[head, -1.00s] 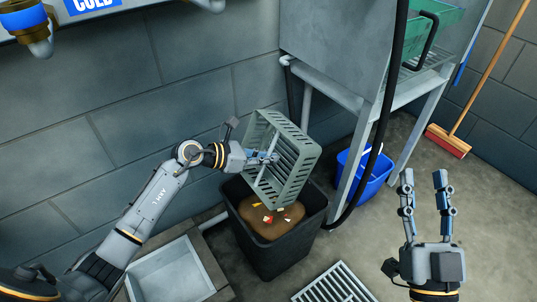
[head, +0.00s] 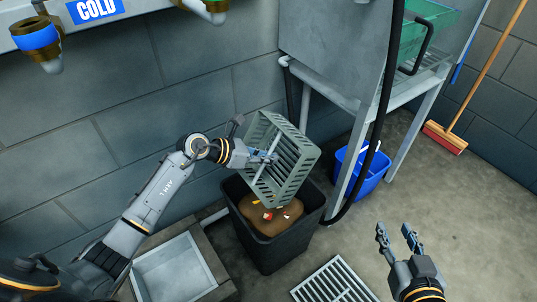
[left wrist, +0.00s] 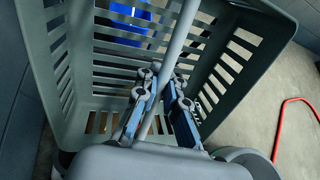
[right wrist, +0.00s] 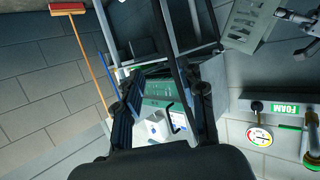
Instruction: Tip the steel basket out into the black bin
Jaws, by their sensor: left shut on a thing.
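The steel basket (head: 294,172) is grey and slotted. It hangs tilted on its side over the black bin (head: 272,252), its open side facing left toward my left arm. My left gripper (head: 270,157) is shut on the basket's handle bar. In the left wrist view my left gripper's fingers (left wrist: 165,92) close around the bar, and the basket (left wrist: 105,68) looks empty where it shows. Brown waste (head: 262,219) with small red, yellow and white bits lies in the bin below. My right gripper (head: 397,234) is open and empty, well right of the bin.
A metal sink basin (head: 175,270) is left of the bin and a floor grate (head: 332,284) in front. A blue bucket (head: 365,172) and a black hose (head: 385,110) are to the right, by a steel stand (head: 416,130). Open floor lies at right.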

